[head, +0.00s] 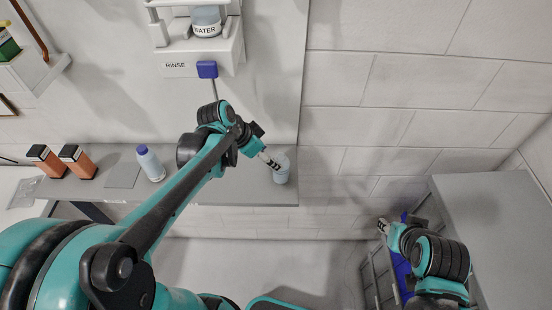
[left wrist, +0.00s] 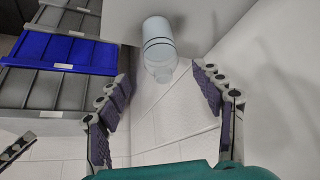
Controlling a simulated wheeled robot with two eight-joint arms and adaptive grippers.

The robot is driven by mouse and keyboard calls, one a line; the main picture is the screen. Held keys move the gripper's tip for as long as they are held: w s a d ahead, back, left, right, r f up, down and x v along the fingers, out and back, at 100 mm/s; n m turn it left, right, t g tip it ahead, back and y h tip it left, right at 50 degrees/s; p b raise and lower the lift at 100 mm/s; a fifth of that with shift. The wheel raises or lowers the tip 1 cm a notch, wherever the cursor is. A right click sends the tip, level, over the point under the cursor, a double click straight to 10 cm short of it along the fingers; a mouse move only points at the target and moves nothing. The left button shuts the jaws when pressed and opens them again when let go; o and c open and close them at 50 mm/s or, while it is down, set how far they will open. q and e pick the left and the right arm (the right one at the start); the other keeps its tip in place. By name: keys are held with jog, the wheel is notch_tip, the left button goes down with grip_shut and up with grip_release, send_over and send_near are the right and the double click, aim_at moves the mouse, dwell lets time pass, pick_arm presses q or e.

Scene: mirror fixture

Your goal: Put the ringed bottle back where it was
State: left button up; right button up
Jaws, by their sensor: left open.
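The ringed bottle (head: 281,171) is pale blue-white and stands near the right end of the grey counter (head: 235,188). In the left wrist view the bottle (left wrist: 158,42) shows thin dark rings around its body and lies just beyond my fingertips. My left gripper (head: 269,159) is at the bottle's upper left side in the head view. In the left wrist view my left gripper (left wrist: 160,80) is open, its fingers spread apart with nothing between them. My right gripper (head: 384,226) is low at the right, by the blue bin; its fingers are too small to read.
A white bottle with a blue cap (head: 150,163) and two orange-and-black boxes (head: 77,160) stand further left on the counter. A RINSE dispenser (head: 200,55) hangs on the wall above. Grey and blue bins (left wrist: 55,50) and a grey cabinet top (head: 495,215) are at the right.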

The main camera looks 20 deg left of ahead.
pick_arm(q)
jog(key=s+r+n+t+y, duration=0.2)
jog(key=s+n, duration=0.6)
jog(key=s, duration=0.5)
jog(key=shift+s+t+y, duration=0.15)
jog(key=shift+t+y, duration=0.15)
jog(key=shift+y, duration=0.6)
jog(key=shift+d, duration=0.1)
jog(key=shift+f, duration=0.15)
notch_tip(320, 180, down, 18)
jog(key=b, duration=1.8)
jog(key=shift+f, duration=0.15)
